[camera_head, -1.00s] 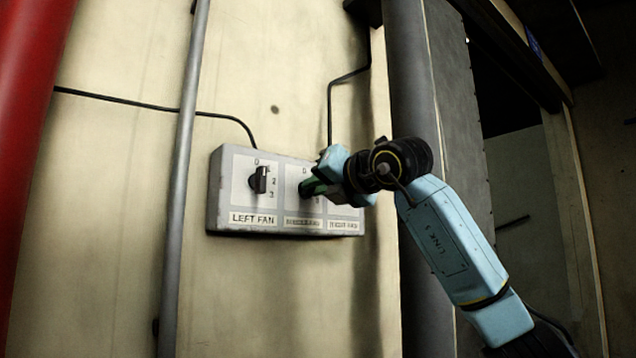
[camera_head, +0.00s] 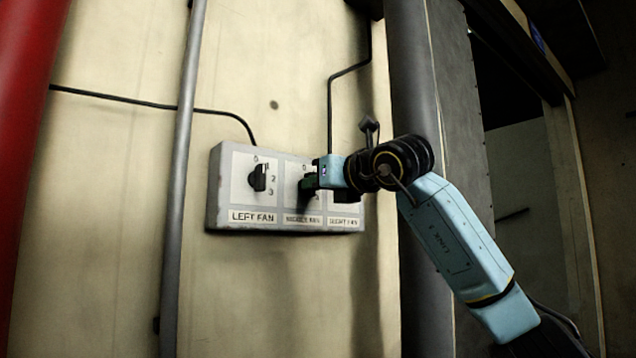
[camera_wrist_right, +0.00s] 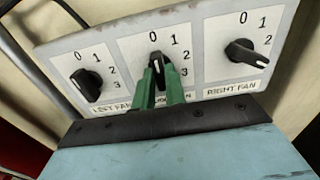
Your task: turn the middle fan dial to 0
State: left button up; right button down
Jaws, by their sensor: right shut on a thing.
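The middle fan dial (camera_wrist_right: 156,61) is a black knob on a white plate marked 0, 1, 2, 3, in the middle of a grey control box. In the wrist view the knob stands roughly upright, below the 0; the exact setting is hard to read. My right gripper (camera_wrist_right: 160,80) is shut on this knob, one green finger on each side. In the head view my right gripper (camera_head: 308,183) reaches the box from the right and covers most of the middle dial. My left gripper is not in view.
The left fan dial (camera_head: 258,177) and right fan dial (camera_wrist_right: 244,53) flank the middle one closely. A grey pipe (camera_head: 183,170) runs down the wall left of the box, and a thicker pipe (camera_head: 415,80) stands right. Black cables run above the box.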

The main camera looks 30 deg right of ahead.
jog(key=c, duration=1.4)
grip_release()
jog(key=shift+c, duration=0.2)
jog(key=s+d+b, duration=0.1)
jog(key=s+b, duration=0.3)
jog(key=s, duration=0.9)
jog(key=shift+s, duration=0.2)
